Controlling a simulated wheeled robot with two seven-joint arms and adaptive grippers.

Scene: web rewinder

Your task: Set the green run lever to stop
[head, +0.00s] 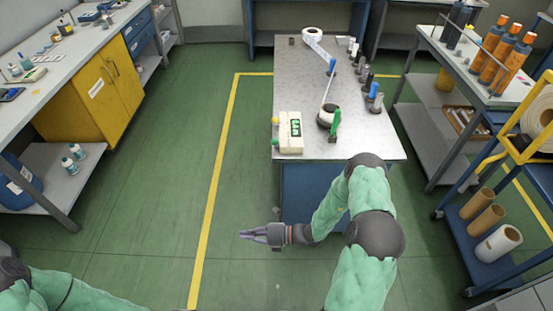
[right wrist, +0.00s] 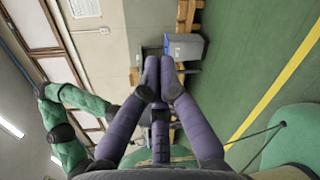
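A green upright handle (head: 336,121) stands beside a dark-cored white roll (head: 326,115) near the front of the metal bench. My right gripper (head: 242,234) is shut and empty, over the floor in front of and left of the bench, apart from both. Its closed fingers fill the middle of the right wrist view (right wrist: 159,72). My left gripper is out of view.
The bench top (head: 300,80) also holds a white web, a far roll (head: 312,34) and several blue-topped parts along its right side. A yellow line (head: 215,170) runs on open green floor to the left. A shelf cart with rolls (head: 470,235) stands at right.

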